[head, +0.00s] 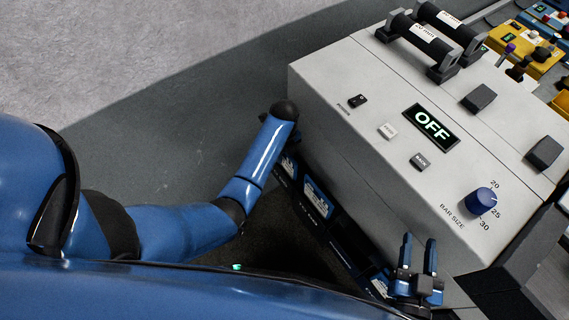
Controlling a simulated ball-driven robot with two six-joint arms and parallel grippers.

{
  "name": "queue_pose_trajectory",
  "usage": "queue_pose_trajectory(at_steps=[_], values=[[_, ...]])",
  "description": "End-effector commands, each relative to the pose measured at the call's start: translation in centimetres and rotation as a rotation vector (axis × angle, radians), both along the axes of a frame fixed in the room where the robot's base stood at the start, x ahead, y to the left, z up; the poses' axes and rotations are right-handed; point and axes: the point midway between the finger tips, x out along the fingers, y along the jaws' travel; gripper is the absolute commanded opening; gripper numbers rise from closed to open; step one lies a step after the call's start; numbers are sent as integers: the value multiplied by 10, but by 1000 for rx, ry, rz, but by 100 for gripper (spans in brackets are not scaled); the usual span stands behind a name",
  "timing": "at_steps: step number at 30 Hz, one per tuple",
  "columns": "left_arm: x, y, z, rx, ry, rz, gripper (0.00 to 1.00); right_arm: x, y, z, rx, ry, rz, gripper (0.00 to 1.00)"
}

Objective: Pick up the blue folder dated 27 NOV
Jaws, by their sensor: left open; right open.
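Several blue folders with white labels stand in a dark row low along the near side of the grey machine. One blue folder (318,197) shows between my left arm and the machine, and another (380,284) shows lower right. Their dates are too small to read, so I cannot tell which is the 27 NOV one. My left arm reaches up from the left to a black joint by the machine's corner; its gripper is hidden. My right gripper (418,254) is open and empty, fingers pointing up the picture, in front of the machine's lower edge and right of the folders.
The grey machine (350,140) fills the right side, with an OFF display (431,127), a blue bar size knob (481,201) and black handles (430,40) on top. Yellow and blue boxes stand at the far upper right. Open grey floor (150,70) lies upper left.

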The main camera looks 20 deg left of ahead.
Motion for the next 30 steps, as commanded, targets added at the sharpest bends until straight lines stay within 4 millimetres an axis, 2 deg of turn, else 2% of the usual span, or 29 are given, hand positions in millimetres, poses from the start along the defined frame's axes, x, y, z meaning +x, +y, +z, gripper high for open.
queue_pose_trajectory(at_steps=[6,14,15,30], values=[[0,0,-1,-1,-1,0,40,0,0,0,0,0,0,43],[0,0,-1,-1,-1,0,2,0,0,0,0,0,0,43],[0,0,0,-1,-1,0,0,0,0,0,0,0,0,43],[0,-1,1,0,-1,0,0,0,0,1,0,0,0,43]])
